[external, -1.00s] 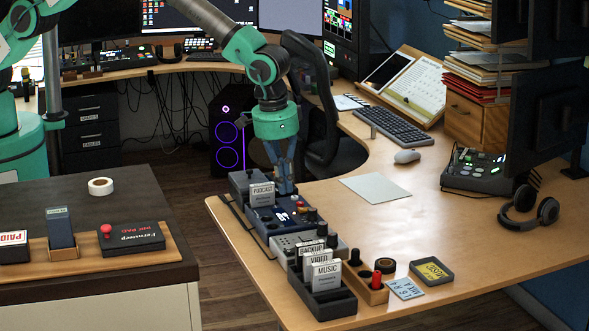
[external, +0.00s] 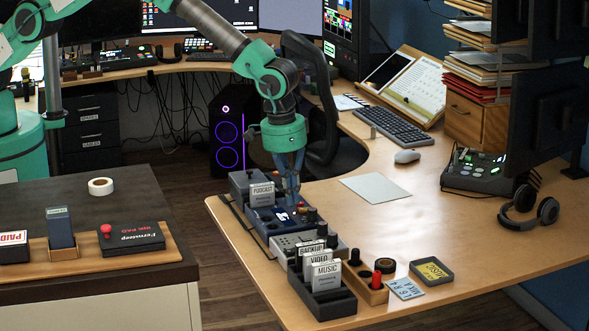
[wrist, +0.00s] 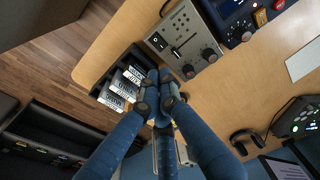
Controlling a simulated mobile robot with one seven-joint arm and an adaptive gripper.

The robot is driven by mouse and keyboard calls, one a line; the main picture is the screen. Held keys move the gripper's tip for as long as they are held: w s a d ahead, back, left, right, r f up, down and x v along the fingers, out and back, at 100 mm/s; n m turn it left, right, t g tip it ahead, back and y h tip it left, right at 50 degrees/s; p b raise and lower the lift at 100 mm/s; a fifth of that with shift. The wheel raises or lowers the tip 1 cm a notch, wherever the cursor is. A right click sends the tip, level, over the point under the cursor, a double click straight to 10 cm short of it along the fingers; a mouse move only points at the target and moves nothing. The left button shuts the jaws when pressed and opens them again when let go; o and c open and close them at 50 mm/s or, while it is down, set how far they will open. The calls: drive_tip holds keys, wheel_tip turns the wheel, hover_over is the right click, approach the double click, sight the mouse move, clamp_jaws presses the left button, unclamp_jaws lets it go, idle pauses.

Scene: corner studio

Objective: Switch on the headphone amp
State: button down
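Two small boxes with controls stand in a row on the wooden desk: a dark blue one (external: 268,222) and a grey one (external: 283,243). Their labels are too small to tell which is the headphone amp. My gripper (external: 294,198) points down by the blue box's far right side in the external view; contact cannot be told. Its fingertips are together and empty in the wrist view (wrist: 160,76).
A black card holder (external: 326,304) with labelled cards stands at the desk's front. A wooden holder (external: 373,295) with upright pieces is beside it. A podcast card (external: 262,194) stands behind the blue box. Headphones (external: 530,208) lie at right; the middle desk is mostly clear.

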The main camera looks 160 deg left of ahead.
sight(291, 250)
drive_tip(key=f, duration=0.4)
drive_tip(key=a+f, duration=0.1)
drive_tip(key=f, duration=0.7)
drive_tip(key=shift+a+f+b, duration=0.25)
drive_tip(key=shift+b, duration=0.1)
drive_tip(key=shift+f, duration=0.1)
drive_tip(key=shift+a+f+b, duration=0.25)
drive_tip(key=shift+f+b, duration=0.25)
drive_tip(key=shift+b, duration=0.05)
drive_tip(key=shift+s+d+f, duration=0.1)
drive_tip(key=shift+d, duration=0.1)
drive_tip(key=shift+s+d+f+h, duration=0.1)
drive_tip(key=shift+s+d+h, duration=0.15)
drive_tip(key=shift+d, duration=0.5)
wheel_tip(291, 250, up, 15)
drive_tip(key=w+a+p, duration=0.1)
drive_tip(key=shift+w+a, duration=0.15)
drive_tip(key=shift+a, duration=0.25)
